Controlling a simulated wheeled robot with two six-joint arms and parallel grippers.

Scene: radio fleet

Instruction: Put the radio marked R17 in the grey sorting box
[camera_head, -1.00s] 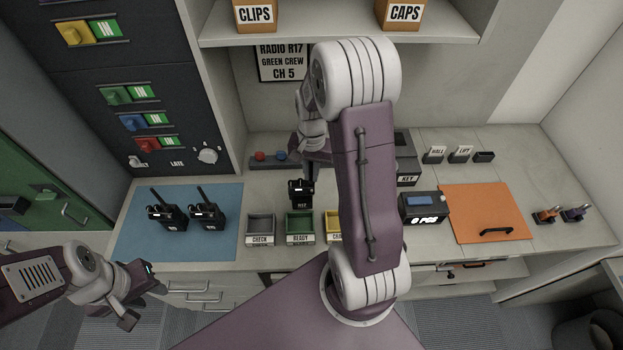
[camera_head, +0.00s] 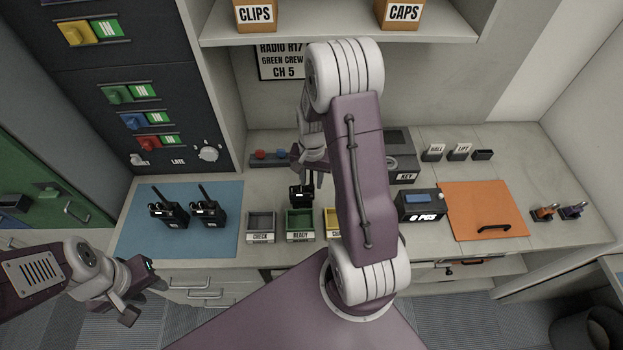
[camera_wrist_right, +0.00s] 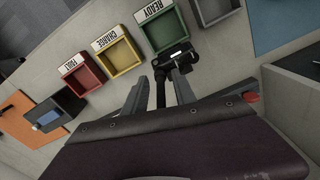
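A black radio (camera_head: 301,196) with a small white label is upright at the back edge of the green READY box (camera_head: 300,237). The label is too small to read now. The radio also shows in the right wrist view (camera_wrist_right: 182,63). My right gripper (camera_head: 314,182) is at the radio's top, and its fingers (camera_wrist_right: 161,78) point at it with the antenna between them. I cannot tell whether they grip it. The grey CHECK box (camera_head: 261,239), just left of the green one, looks empty. My left gripper (camera_head: 146,294) is open and empty, low at the left.
A yellow box (camera_wrist_right: 121,55) and a red box (camera_wrist_right: 84,76) continue the row. My right arm hides the middle.

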